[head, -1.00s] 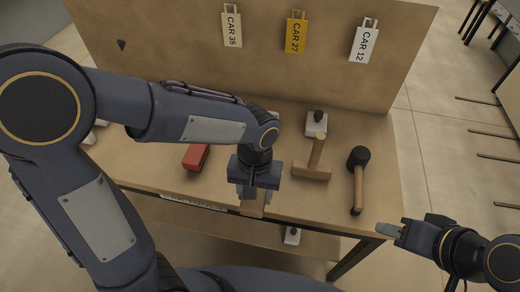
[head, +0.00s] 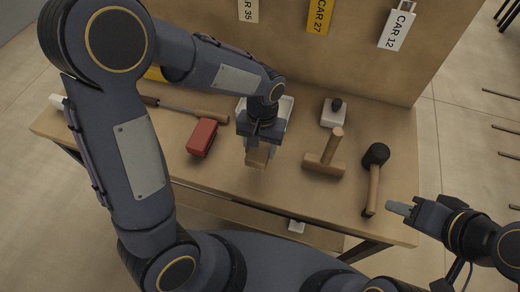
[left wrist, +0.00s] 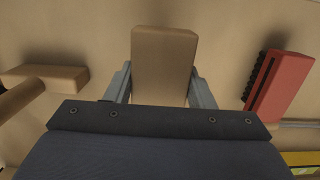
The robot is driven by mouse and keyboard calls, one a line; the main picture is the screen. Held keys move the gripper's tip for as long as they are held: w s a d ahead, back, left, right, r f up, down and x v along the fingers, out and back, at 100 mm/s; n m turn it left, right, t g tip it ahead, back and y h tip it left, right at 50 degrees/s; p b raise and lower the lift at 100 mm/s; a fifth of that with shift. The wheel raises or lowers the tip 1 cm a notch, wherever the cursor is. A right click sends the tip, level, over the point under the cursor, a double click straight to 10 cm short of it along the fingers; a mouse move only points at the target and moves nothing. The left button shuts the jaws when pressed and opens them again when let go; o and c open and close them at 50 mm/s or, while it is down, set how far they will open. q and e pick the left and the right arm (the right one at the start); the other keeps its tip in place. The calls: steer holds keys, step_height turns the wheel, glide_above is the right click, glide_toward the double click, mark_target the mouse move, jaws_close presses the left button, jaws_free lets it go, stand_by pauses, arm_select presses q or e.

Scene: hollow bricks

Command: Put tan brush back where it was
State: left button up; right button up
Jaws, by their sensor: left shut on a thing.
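The tan brush (head: 257,157) is a plain tan block in the jaws of my left gripper (head: 258,146). In the left wrist view the tan brush (left wrist: 163,62) sits between the two grey fingers (left wrist: 160,88), which are shut on it. It hangs over the workbench (head: 225,172) near its front edge, between the red brush and the wooden mallet. Its underside is hidden, and I cannot tell whether it touches the bench. My right gripper (head: 399,208) is off the bench's front right corner with nothing visible in it; its finger gap cannot be made out.
The red brush (head: 202,137), with dark bristles in the wrist view, lies left of my left gripper. A wooden mallet (head: 325,160), a black-headed mallet (head: 375,175) and a white block with a dark knob (head: 333,112) lie right. A white tray (head: 286,106) is partly hidden behind the gripper.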

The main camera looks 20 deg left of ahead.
mark_target(260, 153)
arm_select(q)
steer(key=shift+w+a+f, duration=0.15)
steer(key=shift+w+f, duration=0.35)
steer(key=shift+f, duration=0.15)
steer(key=shift+w+f, duration=0.15)
steer(key=shift+f, duration=0.75)
steer(key=shift+w+f, duration=0.1)
steer(key=shift+f, duration=0.8)
steer(key=shift+f, duration=0.2)
steer(key=o, duration=0.9)
steer(key=shift+r, duration=0.1)
